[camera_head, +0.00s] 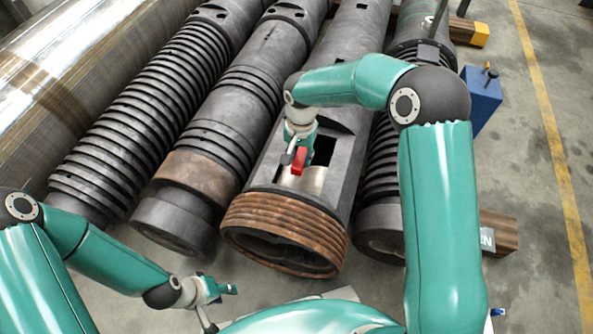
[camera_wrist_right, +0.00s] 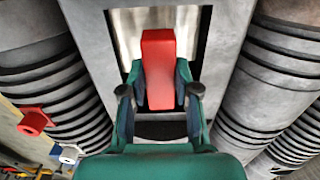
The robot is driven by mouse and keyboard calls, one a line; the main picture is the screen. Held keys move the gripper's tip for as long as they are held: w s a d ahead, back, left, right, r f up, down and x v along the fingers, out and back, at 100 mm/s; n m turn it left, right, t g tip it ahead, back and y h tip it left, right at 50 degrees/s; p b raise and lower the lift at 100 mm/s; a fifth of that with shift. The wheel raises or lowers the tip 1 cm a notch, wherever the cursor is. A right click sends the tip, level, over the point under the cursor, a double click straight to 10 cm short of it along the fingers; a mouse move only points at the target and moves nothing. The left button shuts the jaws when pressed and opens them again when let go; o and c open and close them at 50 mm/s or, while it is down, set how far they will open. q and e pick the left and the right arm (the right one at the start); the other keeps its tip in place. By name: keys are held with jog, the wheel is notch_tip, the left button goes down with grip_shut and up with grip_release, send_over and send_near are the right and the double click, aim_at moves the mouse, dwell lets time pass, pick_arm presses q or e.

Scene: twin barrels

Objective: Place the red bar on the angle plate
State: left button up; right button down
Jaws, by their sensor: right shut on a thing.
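The red bar (camera_head: 299,161) is held over the rectangular opening in the top of a large grey barrel (camera_head: 335,95). My right gripper (camera_head: 298,148) is shut on it. In the right wrist view the red bar (camera_wrist_right: 158,70) stands lengthwise between the two fingers of this gripper (camera_wrist_right: 160,92), with its far end beyond them. My left gripper (camera_head: 226,289) hangs low at the left, away from the barrels; its fingers are too small to tell open from shut. I cannot make out the angle plate for certain.
Ribbed dark barrels (camera_head: 150,110) lie on both sides of the opened one. A blue block (camera_head: 482,98) with a knob stands on the floor at the right. A red block (camera_wrist_right: 34,122) shows at the left in the wrist view. Floor beyond the yellow line (camera_head: 550,130) is clear.

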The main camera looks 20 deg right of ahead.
aim_at(300, 168)
jog(key=shift+f+b, duration=0.8)
jog(key=shift+f, duration=2)
jog(key=shift+f, duration=0.15)
jog(key=c, duration=0.8)
grip_release()
jog(key=shift+c, duration=0.2)
